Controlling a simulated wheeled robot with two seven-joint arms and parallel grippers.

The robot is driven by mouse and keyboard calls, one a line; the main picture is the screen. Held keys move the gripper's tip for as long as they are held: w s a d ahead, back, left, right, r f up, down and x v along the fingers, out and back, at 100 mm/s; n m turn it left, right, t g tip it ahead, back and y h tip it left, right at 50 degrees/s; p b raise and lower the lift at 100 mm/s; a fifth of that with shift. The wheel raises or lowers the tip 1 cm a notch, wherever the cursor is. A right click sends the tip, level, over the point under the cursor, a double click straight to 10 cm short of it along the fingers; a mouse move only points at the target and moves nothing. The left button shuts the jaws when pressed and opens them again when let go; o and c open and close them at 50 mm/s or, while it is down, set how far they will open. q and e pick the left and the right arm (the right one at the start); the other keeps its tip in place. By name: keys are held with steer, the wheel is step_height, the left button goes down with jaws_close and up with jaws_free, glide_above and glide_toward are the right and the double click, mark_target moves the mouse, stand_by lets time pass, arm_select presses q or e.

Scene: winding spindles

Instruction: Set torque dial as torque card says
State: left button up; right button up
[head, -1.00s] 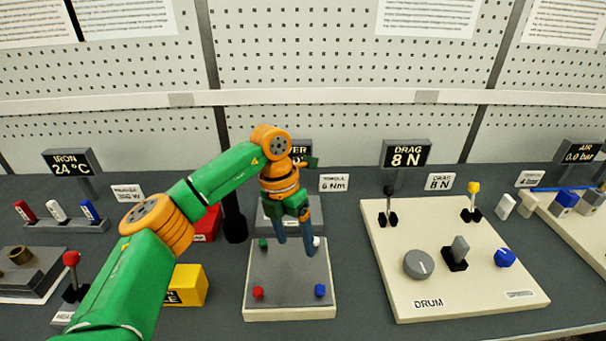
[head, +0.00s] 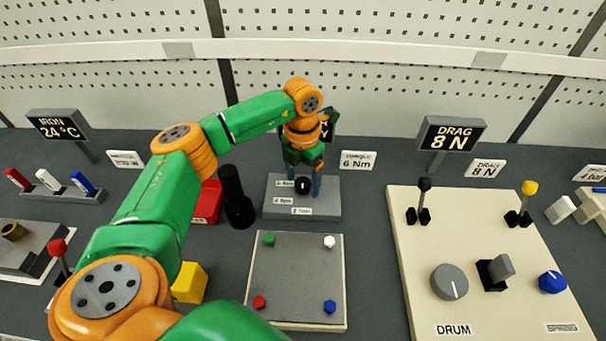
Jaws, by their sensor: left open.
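The torque card (head: 358,161) stands on the bench behind the dial block and reads 6 Nm. The torque dial (head: 302,187) is a small black knob on a grey block (head: 328,208). Small white labels lie around the knob's left and front; one reads 4 Nm (head: 283,200), and the others are too small to read surely. The direction the knob points is not clear. My left gripper (head: 304,182) points down over the block, open, its blue fingers to either side of the knob. Whether they touch it I cannot tell. My right gripper is out of view.
A grey plate (head: 297,283) with coloured pegs lies in front of the block. A black post (head: 236,198) and red box (head: 207,203) stand left of it. The cream drum panel (head: 405,262) with levers and knobs is at right. A DRAG 8 N display (head: 450,134) stands behind it.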

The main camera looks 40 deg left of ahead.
arm_select(q)
steer(key=shift+w+a+f, duration=0.1)
steer(key=shift+w+f, duration=0.1)
steer(key=shift+s+r, duration=0.1)
steer(key=shift+s, duration=0.05)
steer(key=c, duration=0.6)
jaws_close()
